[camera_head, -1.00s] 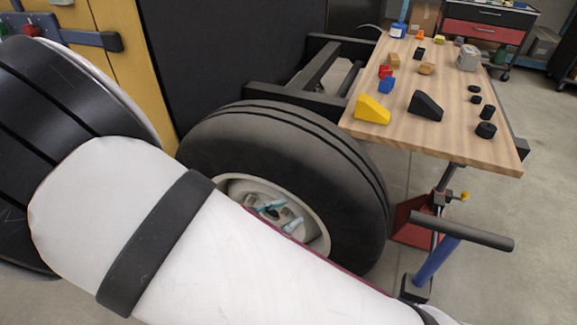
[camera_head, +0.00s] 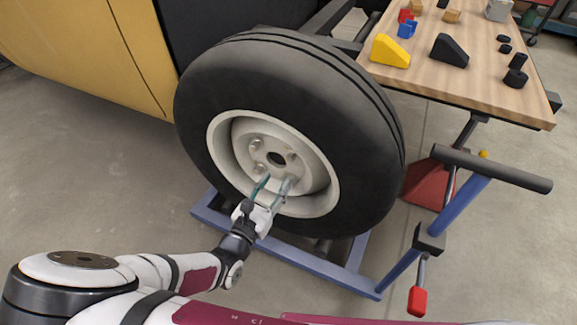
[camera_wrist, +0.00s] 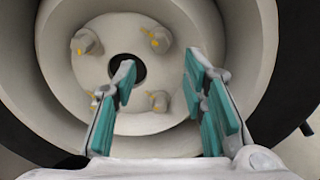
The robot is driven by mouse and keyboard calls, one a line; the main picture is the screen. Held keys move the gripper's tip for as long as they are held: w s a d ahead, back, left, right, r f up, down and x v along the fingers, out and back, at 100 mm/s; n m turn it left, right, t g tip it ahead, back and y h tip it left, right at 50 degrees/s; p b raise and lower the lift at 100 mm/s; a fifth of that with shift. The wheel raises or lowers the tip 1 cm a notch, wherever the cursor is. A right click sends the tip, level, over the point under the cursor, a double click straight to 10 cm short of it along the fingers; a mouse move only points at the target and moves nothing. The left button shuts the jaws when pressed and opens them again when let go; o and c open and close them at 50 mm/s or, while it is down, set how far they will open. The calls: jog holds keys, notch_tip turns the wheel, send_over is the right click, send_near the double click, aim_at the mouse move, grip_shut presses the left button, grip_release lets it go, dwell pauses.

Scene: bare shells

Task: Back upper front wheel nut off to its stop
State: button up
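A wheel with a black tyre (camera_head: 350,100) and a pale rim holds several wheel nuts around a dark centre hole. In the head view, two upper nuts show: one at upper left (camera_head: 256,143) and one at upper right (camera_head: 292,157). The wrist view shows an upper left nut (camera_wrist: 85,42), an upper right nut (camera_wrist: 155,38), and two lower ones, all with yellow marks. My gripper (camera_head: 277,183) is open in front of the lower hub, teal pads apart. In the wrist view, the lower right nut (camera_wrist: 157,101) appears between the fingers (camera_wrist: 160,75); contact cannot be told.
A wooden bench (camera_head: 480,85) with a yellow wedge (camera_head: 390,50), a black wedge (camera_head: 449,49) and small blocks stands at the right. A blue stand (camera_head: 325,268) lies under the wheel, and a black bar (camera_head: 492,168) juts out at its right. Floor at left is clear.

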aim_at(288, 162)
jog(key=b+x, duration=0.2)
jog(key=x, duration=0.6)
jog(key=shift+w, duration=0.2)
grip_shut()
